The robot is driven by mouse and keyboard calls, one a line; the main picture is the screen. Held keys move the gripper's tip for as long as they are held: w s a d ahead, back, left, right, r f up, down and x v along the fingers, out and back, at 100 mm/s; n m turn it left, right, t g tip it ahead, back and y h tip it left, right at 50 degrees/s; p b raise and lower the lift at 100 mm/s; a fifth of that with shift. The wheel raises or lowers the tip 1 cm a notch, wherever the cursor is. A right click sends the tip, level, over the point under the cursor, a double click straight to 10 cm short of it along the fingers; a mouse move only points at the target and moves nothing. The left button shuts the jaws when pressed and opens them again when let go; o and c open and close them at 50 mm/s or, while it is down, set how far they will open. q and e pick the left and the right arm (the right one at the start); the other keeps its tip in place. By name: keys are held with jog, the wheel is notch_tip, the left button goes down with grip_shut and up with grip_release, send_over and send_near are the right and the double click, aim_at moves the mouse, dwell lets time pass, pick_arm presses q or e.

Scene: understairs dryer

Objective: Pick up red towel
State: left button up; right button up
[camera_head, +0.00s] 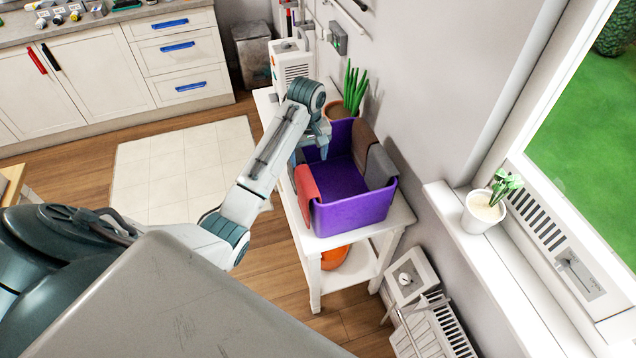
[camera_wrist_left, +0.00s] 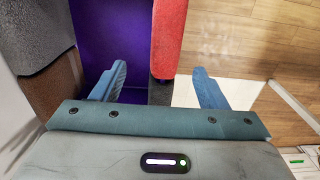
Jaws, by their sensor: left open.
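The red towel (camera_head: 306,188) hangs over the left wall of a purple bin (camera_head: 354,214) on a white shelf table. My left gripper (camera_head: 309,153) is open above the bin's left wall, at the far end of the towel. In the left wrist view, the gripper (camera_wrist_left: 160,88) has one finger over the bin's inside (camera_wrist_left: 97,35) and the other outside it. The red towel (camera_wrist_left: 168,40) lies ahead, lined up with the gap between the fingers. My right gripper is not in view.
Two other towels, brown (camera_head: 362,147) and grey-brown (camera_head: 380,167), hang on the bin's right wall. A potted plant (camera_head: 343,105) and a white appliance (camera_head: 291,66) stand behind the bin. The wall is close on the right. Open floor (camera_head: 262,243) lies to the left.

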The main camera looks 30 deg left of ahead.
aim_at(307, 180)
pick_arm(q)
jog(key=shift+f, duration=0.3)
jog(key=s+f+b, duration=0.1)
jog(key=f+b, duration=0.1)
jog(key=b, duration=0.1)
jog(key=shift+s, duration=0.25)
notch_tip(307, 180, down, 2)
jog(key=shift+w+d+f, duration=0.1)
jog(key=shift+w, duration=0.05)
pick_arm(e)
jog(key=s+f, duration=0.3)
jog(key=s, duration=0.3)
pick_arm(q)
jog(key=f+p, duration=0.3)
jog(key=shift+s+d+f, duration=0.2)
jog(key=shift+s, duration=0.15)
notch_tip(307, 180, down, 2)
jog(key=c, duration=1.3)
jog(key=shift+w, duration=0.1)
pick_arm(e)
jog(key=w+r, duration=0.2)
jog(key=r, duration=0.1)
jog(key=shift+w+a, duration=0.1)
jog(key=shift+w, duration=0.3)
pick_arm(q)
jog(key=shift+r, duration=0.1)
